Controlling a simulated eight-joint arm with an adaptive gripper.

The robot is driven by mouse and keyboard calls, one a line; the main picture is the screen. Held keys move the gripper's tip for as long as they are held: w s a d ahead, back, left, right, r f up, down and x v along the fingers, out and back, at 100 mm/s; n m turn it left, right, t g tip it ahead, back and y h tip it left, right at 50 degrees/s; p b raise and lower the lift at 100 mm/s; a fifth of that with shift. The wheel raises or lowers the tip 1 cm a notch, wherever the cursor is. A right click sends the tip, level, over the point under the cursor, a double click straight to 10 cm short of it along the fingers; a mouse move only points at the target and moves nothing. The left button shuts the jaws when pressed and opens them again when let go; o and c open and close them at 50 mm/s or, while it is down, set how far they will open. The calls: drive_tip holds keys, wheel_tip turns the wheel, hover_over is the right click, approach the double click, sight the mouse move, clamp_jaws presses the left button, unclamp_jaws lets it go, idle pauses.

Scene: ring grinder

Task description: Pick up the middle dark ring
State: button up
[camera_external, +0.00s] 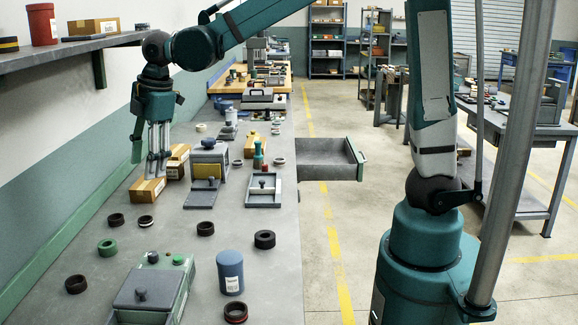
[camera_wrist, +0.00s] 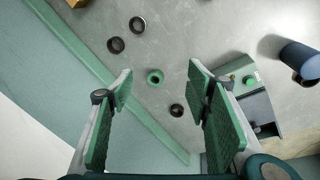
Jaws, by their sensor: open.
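Several dark rings lie flat on the grey workbench (camera_external: 185,255): one at the left (camera_external: 116,220), one at the centre (camera_external: 205,229), a thick one at the right (camera_external: 264,239) and a reddish-brown one at the front left (camera_external: 76,284). I cannot tell for sure which is the middle one. In the wrist view, one dark ring (camera_wrist: 116,45) is at upper left and another dark ring (camera_wrist: 177,110) is below the centre. My gripper (camera_external: 156,170) points down above the bench's left side, near cardboard boxes. Its fingers (camera_wrist: 160,75) are spread wide with nothing between them.
A green ring (camera_external: 107,247), a light-rimmed dark ring (camera_external: 146,221) and a red-banded ring (camera_external: 235,313) also lie there. A blue cylinder (camera_external: 230,272) and a grey-green lidded box (camera_external: 150,292) stand in front. An open drawer (camera_external: 330,158) juts out right.

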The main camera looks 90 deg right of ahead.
drive_tip(key=w+d+f+n+g+p, duration=0.1)
drive_tip(key=w+d+f+n+p, duration=0.2)
drive_tip(key=w+f, duration=0.4)
drive_tip(key=w+d+f+n+g+p, duration=0.1)
drive_tip(key=w+d+f+n+p, duration=0.2)
drive_tip(key=w+d+f, duration=0.3)
drive_tip(key=w, duration=0.4)
drive_tip(key=shift+d+f+n+g, duration=0.3)
drive_tip(key=shift+f+g, duration=0.05)
drive_tip(key=shift+g, duration=0.05)
drive_tip(key=shift+f, duration=1.3)
drive_tip(key=shift+f, duration=2.6)
drive_tip(key=c, duration=1)
